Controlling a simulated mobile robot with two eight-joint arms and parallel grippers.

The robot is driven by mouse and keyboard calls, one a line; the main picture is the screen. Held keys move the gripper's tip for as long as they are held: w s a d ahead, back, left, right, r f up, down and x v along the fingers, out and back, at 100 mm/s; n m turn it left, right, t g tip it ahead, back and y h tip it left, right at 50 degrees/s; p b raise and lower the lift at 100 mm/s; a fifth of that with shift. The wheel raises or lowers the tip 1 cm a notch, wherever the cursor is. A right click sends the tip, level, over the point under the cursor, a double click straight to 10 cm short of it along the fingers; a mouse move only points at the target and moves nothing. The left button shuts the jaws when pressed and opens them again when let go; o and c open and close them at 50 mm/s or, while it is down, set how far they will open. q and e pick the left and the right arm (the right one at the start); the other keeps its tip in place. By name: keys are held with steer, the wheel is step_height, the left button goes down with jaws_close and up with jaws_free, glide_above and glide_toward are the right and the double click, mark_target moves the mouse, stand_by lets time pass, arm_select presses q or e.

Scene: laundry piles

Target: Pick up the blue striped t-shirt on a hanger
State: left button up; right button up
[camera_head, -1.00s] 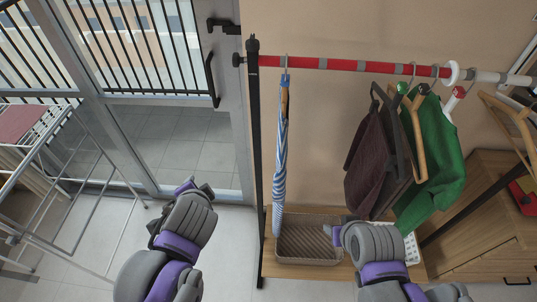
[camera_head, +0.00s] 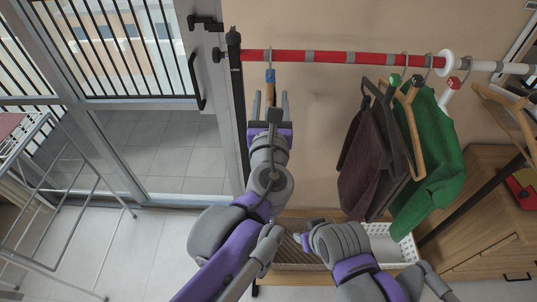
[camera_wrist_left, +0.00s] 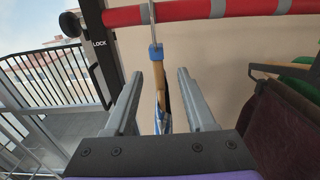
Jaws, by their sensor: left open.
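The blue striped t-shirt hangs on a wooden hanger with a blue collar piece (camera_head: 270,76) from the left part of the red rail. In the head view my left arm hides nearly all of the shirt. In the left wrist view the hanger (camera_wrist_left: 158,78) hangs edge-on between my fingers, with a bit of the blue striped t-shirt (camera_wrist_left: 163,122) below it. My left gripper (camera_head: 269,97) is open, with one finger on each side of the hanger, and it also shows in the left wrist view (camera_wrist_left: 158,80). My right arm is low in front of the baskets; its fingers cannot be made out.
The red rail (camera_head: 340,58) runs along the top on a black post (camera_head: 236,100). To the right hang a dark brown garment (camera_head: 362,165) and a green one (camera_head: 435,160). A brown basket (camera_head: 290,250) and a white basket (camera_head: 402,250) stand below. A drying rack (camera_head: 60,205) is at left.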

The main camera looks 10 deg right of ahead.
mark_target(270, 88)
arm_select(q)
steer(key=x, duration=0.4)
steer(key=f+x, duration=0.1)
steer(key=x, duration=0.1)
steer(key=shift+a+p, duration=0.15)
steer(key=shift+p, duration=0.15)
steer(key=shift+s, duration=0.1)
steer(key=shift+c, duration=0.7)
jaws_close()
stand_by(0.3)
